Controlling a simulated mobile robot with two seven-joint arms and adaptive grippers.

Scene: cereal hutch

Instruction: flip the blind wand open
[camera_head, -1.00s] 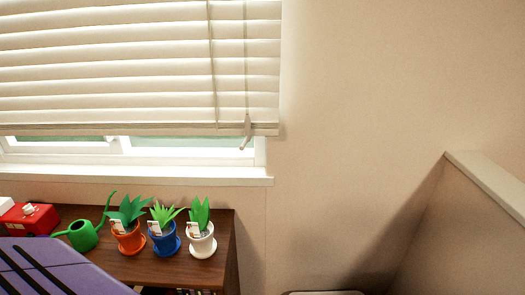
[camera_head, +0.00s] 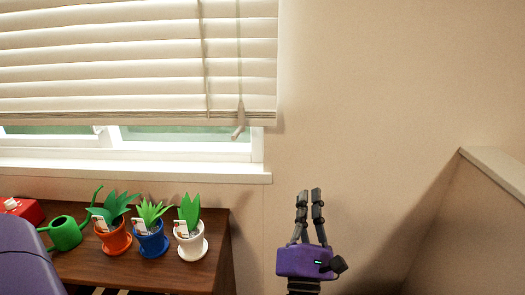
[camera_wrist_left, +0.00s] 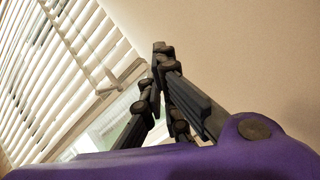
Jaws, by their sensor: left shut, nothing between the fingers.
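The white blind (camera_head: 120,70) hangs over the upper part of the window, its slats tilted. Its thin wand (camera_head: 239,80) hangs near the blind's right end, and the wand's lower end (camera_head: 238,132) dips just below the bottom rail. My left gripper (camera_head: 309,194) is to the right of the wand and lower in the head view, with its fingers pointing up. It is shut and empty, apart from the wand. In the left wrist view the shut fingers (camera_wrist_left: 158,52) point up, and the blind (camera_wrist_left: 55,60) is to their left. My right gripper is not in view.
A brown table (camera_head: 185,275) under the window holds potted plants in orange (camera_head: 115,240), blue (camera_head: 152,243) and white (camera_head: 190,246) pots. A green watering can (camera_head: 66,234) and a red object (camera_head: 25,210) stand at left. A half wall (camera_head: 470,220) rises at right.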

